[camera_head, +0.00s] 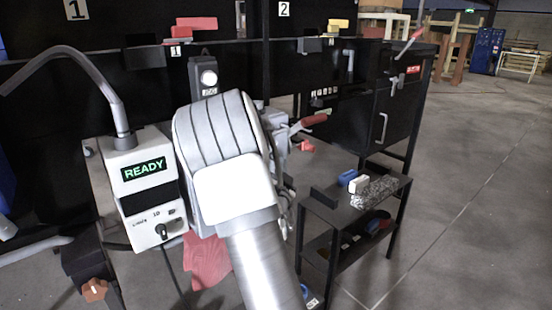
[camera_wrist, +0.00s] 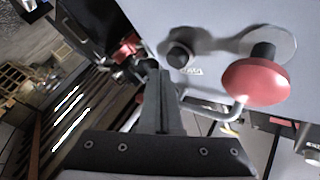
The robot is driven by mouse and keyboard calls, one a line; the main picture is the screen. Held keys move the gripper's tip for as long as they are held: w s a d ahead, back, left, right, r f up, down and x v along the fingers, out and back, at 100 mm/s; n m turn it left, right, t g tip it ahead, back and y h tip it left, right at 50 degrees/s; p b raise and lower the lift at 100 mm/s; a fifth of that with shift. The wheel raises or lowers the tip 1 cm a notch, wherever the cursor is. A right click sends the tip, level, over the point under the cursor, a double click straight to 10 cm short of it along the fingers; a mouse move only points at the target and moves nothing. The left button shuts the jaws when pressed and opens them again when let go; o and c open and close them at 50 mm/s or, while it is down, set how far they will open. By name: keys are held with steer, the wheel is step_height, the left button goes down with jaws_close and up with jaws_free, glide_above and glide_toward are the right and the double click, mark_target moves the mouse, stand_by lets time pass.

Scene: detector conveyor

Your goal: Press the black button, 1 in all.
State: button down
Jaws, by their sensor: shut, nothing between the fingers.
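The black button (camera_wrist: 181,54) is a short round knob on a pale grey panel (camera_wrist: 215,20) in the wrist view, with a small label below it. A larger red mushroom button (camera_wrist: 257,80) stands to its right on a black stem. My gripper (camera_wrist: 151,66) is shut and empty, its fingertips just left of and below the black button in the picture. A gap shows between them there; the true distance is hard to judge. In the head view my arm covers the middle, and I cannot make out the black button or my fingertips.
A white box with a green READY display (camera_head: 144,169) and a dark knob stands left of my arm in the head view. A low black table (camera_head: 338,215) with small blocks stands to the right. Black cabinets line the back. Open floor lies at the far right.

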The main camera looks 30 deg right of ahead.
steer(key=s+b, duration=0.1)
steer(key=s, duration=0.4)
steer(key=shift+d, duration=0.2)
steer(key=shift+w+a, duration=0.1)
stand_by(0.7)
